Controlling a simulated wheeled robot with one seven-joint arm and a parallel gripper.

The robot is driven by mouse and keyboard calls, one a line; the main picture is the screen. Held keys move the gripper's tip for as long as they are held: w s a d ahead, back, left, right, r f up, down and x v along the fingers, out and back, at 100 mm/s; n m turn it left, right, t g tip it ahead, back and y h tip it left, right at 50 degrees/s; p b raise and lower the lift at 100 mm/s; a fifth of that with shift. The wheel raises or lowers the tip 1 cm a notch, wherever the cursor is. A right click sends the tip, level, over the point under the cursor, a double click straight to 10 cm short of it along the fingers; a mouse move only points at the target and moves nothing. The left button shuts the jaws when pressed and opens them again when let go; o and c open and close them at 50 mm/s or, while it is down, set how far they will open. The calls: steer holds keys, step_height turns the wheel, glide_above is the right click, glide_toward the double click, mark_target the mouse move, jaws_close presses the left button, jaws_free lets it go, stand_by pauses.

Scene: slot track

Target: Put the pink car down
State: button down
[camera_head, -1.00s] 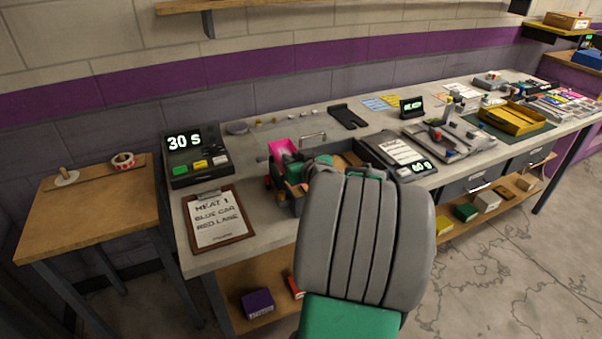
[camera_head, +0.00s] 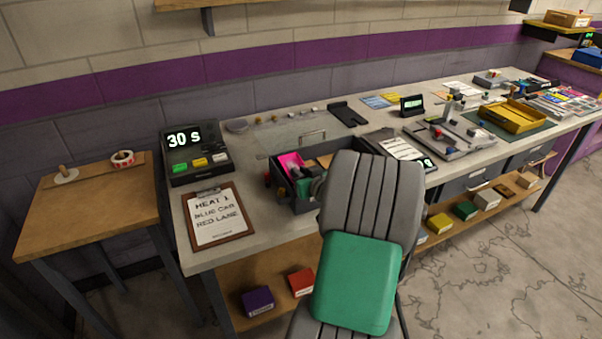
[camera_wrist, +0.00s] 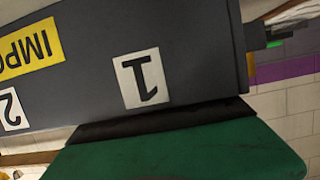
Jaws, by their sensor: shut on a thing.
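A dark grey box (camera_head: 297,207) stands at the bench's front edge, its inside partly hidden by my arm. A bright pink piece (camera_head: 291,163), which I take for the pink car, shows at the box's left part; its outline is too small to read fully. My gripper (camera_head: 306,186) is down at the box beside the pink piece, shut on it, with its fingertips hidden. In the wrist view, the box's front (camera_wrist: 90,80) fills the picture, upside down, with white labels 1 and 2 and a yellow label. My green hand part lies below it.
A clear panel with a handle (camera_head: 313,136) lies behind the box. A clipboard (camera_head: 218,215) and a timer (camera_head: 195,153) stand left. A scale (camera_head: 402,148) is close on the right. Bare bench shows between clipboard and box.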

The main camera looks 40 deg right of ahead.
steer(key=shift+f, duration=0.25)
steer(key=shift+s+a+f+b, duration=0.1)
steer(key=shift+f+b, duration=0.2)
steer(key=shift+b, duration=0.2)
steer(key=c, duration=1.4)
jaws_free()
steer(key=shift+s+a+f, duration=0.1)
steer(key=shift+f, duration=0.3)
steer(key=shift+o, duration=0.2)
steer(key=shift+r+p, duration=0.6)
steer(key=shift+p, duration=0.15)
steer(key=shift+s+r, duration=0.15)
steer(key=shift+r, duration=0.05)
steer(key=b+v, duration=0.1)
steer(key=v, duration=1)
steer(key=shift+r, duration=0.5)
steer(key=shift+s, duration=0.15)
